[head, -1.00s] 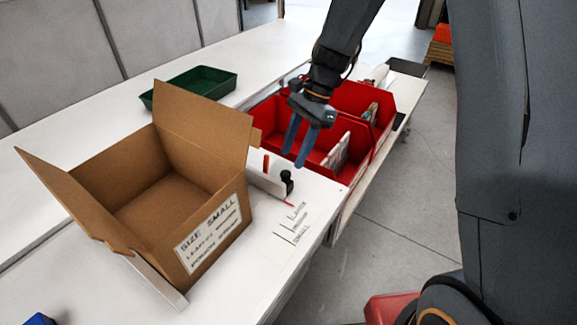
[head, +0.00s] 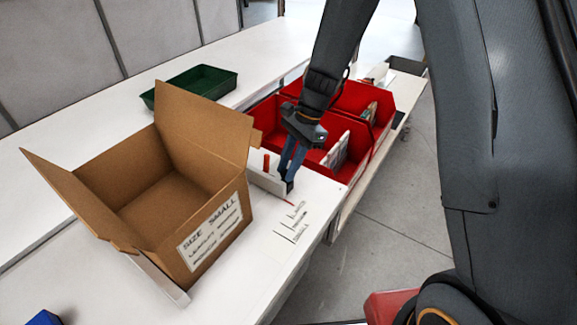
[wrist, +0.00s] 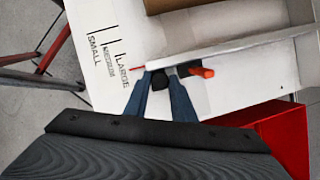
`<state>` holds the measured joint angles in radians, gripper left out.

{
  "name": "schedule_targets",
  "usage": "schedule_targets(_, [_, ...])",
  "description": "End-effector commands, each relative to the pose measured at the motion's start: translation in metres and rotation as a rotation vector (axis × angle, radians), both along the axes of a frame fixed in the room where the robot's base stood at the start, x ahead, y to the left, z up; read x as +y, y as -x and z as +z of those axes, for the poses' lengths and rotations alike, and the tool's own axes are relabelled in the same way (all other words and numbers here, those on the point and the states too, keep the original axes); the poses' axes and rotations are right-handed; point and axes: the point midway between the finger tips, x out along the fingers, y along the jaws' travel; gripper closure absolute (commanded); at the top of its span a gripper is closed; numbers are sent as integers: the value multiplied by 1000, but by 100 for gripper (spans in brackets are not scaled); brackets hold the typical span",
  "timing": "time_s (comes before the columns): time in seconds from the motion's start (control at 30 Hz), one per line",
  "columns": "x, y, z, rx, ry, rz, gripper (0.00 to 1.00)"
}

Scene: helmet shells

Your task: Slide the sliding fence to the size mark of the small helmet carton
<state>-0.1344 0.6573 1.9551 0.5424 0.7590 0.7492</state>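The open brown carton (head: 165,190) stands at the left of the white bench, with a label (head: 210,228) reading SIZE SMALL. The sliding fence (head: 262,181) is a white board beside it, with a red-orange upright piece (wrist: 202,72) and a black knob (wrist: 160,81). A thin red pointer (wrist: 137,68) lies beside the LARGE end of the scale. Marks SMALL, MEDIUM and LARGE (head: 295,222) are printed on the bench. My gripper (head: 287,178) is down at the fence, its blue fingers on either side of the knob. Whether they press on it I cannot tell.
Red bins (head: 325,125) holding packets stand just behind my gripper. A green tray (head: 195,83) lies farther back. A blue object (head: 43,318) is at the lower left. The bench by the marks is clear, and its right edge drops to the floor.

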Motion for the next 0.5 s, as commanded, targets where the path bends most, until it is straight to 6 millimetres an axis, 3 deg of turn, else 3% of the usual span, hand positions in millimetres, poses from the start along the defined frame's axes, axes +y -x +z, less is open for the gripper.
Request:
schedule_targets(0.17, [1,2,0,0,0,0,100])
schedule_targets(0.5, [30,38,1,0,0,1,100])
